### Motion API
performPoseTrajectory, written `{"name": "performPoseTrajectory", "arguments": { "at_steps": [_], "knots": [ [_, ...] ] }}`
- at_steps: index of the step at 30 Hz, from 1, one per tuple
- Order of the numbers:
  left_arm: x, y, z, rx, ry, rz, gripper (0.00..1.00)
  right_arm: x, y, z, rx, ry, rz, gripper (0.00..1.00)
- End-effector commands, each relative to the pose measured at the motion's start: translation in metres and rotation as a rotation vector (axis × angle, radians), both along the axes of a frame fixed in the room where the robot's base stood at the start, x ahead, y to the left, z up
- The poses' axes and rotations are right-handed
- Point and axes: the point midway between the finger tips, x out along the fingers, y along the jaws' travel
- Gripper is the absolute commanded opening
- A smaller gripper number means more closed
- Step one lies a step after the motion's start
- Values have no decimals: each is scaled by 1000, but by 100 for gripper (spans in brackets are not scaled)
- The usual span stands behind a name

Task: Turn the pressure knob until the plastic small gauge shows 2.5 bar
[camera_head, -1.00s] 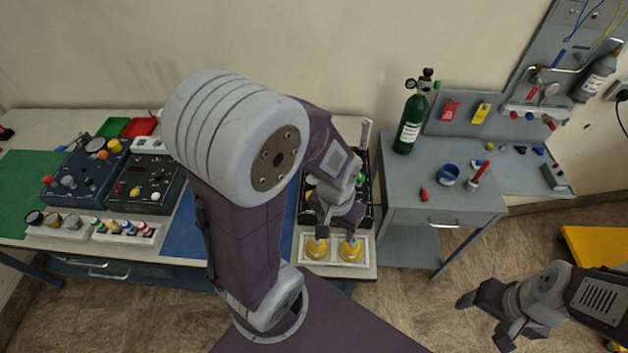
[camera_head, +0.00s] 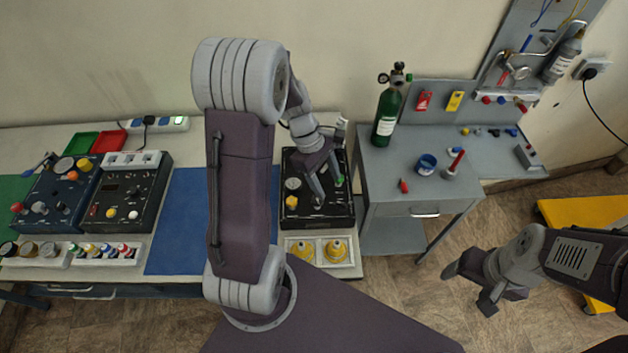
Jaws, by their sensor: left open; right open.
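A black trainer case (camera_head: 325,214) lies on the bench at centre. The gauge reading is too small to make out. My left gripper (camera_head: 325,184) is open, fingers pointing down over the middle of the case. Whether it touches anything there I cannot tell. A green part (camera_head: 339,182) shows beside its right finger. The pressure knob is not clearly identifiable; the gripper hides part of the panel. My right gripper (camera_head: 467,290) is open and empty above the floor.
Two yellow parts sit in a white tray (camera_head: 319,262) in front of the case. A blue mat (camera_head: 190,215) and dark control boxes (camera_head: 123,200) lie left. A green cylinder (camera_head: 387,115) stands on the grey cabinet (camera_head: 385,170) at right.

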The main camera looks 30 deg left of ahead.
Motion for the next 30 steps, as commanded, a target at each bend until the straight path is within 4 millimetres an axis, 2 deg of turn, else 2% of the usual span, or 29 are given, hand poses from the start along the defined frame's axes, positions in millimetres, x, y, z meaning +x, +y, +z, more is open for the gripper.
{"name": "performPoseTrajectory", "arguments": {
  "at_steps": [1,3,6,8,11,14,21,24,30],
  "knots": [
    [5,22,2,-25,21,88,55,0,0,13,0,0,0,71],
    [3,45,-8,-42,47,169,55,0,0,18,0,0,0,71],
    [-7,60,-15,-53,73,221,55,0,0,20,0,1,0,71],
    [-7,63,-16,-53,73,229,55,0,0,19,0,1,0,71],
    [-7,61,-19,-52,73,226,55,0,0,18,0,1,0,71],
    [-7,56,-31,-53,75,223,55,0,0,19,0,1,0,71],
    [-6,36,-78,-52,76,221,55,0,0,21,0,1,0,71],
    [-5,31,-91,-50,74,222,55,0,0,20,0,1,0,71],
    [-5,27,-101,-48,71,221,55,0,0,20,0,1,0,71]
  ]
}}
